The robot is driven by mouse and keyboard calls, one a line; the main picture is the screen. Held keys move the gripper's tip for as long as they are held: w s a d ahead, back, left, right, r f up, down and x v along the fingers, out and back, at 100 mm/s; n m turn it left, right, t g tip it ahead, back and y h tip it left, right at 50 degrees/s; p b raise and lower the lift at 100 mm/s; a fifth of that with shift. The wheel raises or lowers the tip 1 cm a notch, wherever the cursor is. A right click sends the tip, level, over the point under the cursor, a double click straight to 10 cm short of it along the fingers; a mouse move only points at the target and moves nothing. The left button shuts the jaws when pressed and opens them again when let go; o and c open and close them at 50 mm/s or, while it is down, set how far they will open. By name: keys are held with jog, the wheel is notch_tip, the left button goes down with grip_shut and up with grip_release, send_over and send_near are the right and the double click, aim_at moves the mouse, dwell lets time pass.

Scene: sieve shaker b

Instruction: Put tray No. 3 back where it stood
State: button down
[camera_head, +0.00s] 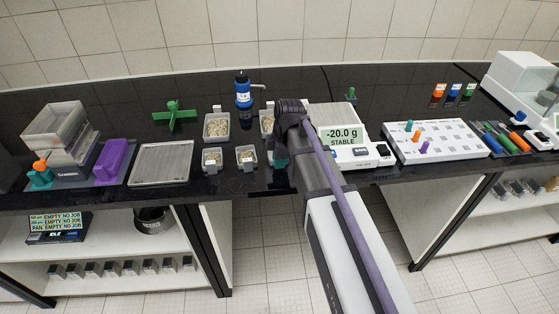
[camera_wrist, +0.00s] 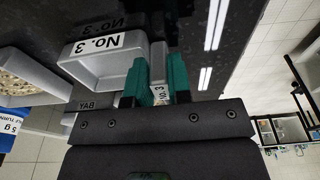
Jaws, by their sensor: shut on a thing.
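My gripper (camera_wrist: 162,82) has teal fingers closed on a narrow grey tab with a label ending in 3. A grey tray marked No. 3 (camera_wrist: 112,72) is right beside the fingers in the wrist view, and the tab appears to belong to it. Its visible inside looks empty. The tray is close over the dark bench top; contact cannot be told. In the head view my gripper (camera_head: 281,161) is low at the bench's front, left of the balance (camera_head: 345,152), mostly behind my arm. The held tray cannot be made out there.
Trays of pale grains stand left of my gripper, the nearest in front (camera_head: 247,157) and one behind (camera_head: 267,122). The balance reads -20.0 g, STABLE. A blue bottle (camera_head: 243,92) stands behind. A flat pan (camera_head: 161,163) lies farther left. The bench's front edge is close.

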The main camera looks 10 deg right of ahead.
jog(key=c, duration=1.1)
grip_release()
jog(key=shift+o, duration=0.2)
notch_tip(320, 180, up, 12)
jog(key=d+r+p, duration=0.1)
jog(key=d+p, duration=0.1)
jog(key=p, duration=1.1)
jog(key=s+a+f+m+h+b, duration=0.1)
jog(key=s+m, duration=1.4)
jog(key=m, duration=0.1)
jog(key=shift+s+a+f+m+h, duration=0.15)
jog(key=shift+s+f+m+h, duration=0.15)
jog(key=shift+s+f+h, duration=0.1)
